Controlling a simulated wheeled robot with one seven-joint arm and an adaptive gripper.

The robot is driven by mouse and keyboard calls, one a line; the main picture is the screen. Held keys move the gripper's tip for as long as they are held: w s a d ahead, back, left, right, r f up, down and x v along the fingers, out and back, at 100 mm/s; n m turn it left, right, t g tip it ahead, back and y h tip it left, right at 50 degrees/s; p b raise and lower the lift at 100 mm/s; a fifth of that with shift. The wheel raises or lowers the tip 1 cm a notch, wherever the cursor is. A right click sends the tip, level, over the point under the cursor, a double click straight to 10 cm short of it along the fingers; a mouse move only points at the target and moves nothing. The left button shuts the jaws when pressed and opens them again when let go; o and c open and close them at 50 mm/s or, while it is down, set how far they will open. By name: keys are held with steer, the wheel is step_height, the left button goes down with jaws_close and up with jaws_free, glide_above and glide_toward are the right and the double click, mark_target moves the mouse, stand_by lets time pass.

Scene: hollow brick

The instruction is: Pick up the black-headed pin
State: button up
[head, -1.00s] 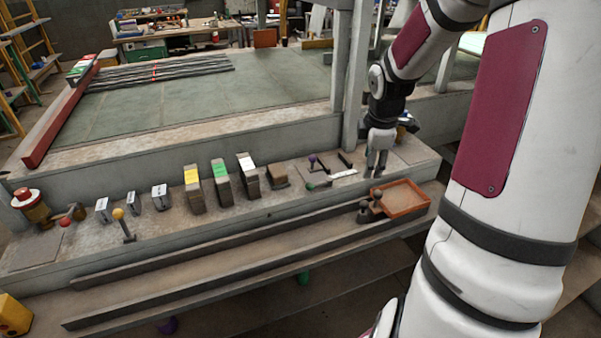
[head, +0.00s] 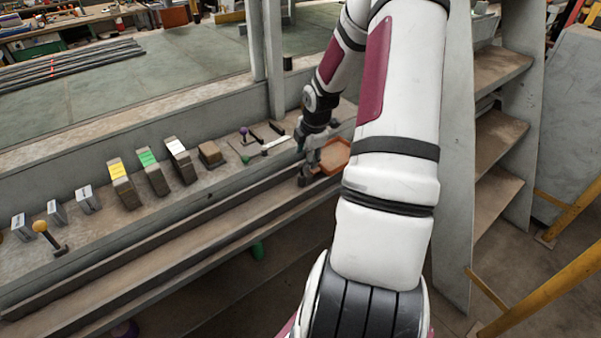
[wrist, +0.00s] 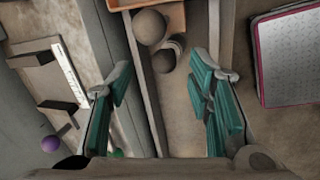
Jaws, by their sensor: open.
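Two dark, ball-headed pieces stand close together beside the orange tray, the nearer head (wrist: 162,60) and another (wrist: 150,27) in the wrist view. They look dark grey-brown there, and I cannot tell for sure which is the black-headed pin. In the head view they are mostly hidden by my gripper (head: 309,168). My gripper (wrist: 162,75) is open and empty, with its teal fingers spread left and right. The nearer head shows between the fingers, apart from both.
The orange tray (head: 335,160) lies just right of my gripper. A purple-headed pin (head: 243,131), a green-headed pin (head: 245,159) and a white bar (head: 274,146) lie to the left. Several blocks line the ledge. A shelf (head: 497,135) stands at right.

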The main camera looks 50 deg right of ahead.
mark_target(302, 166)
steer(key=shift+a+b+x, duration=0.15)
steer(key=shift+x, duration=1.2)
steer(key=shift+a+b+x, duration=0.15)
steer(key=shift+x, duration=1.2)
steer(key=shift+s, duration=0.2)
steer(key=shift+c, duration=0.2)
jaws_close()
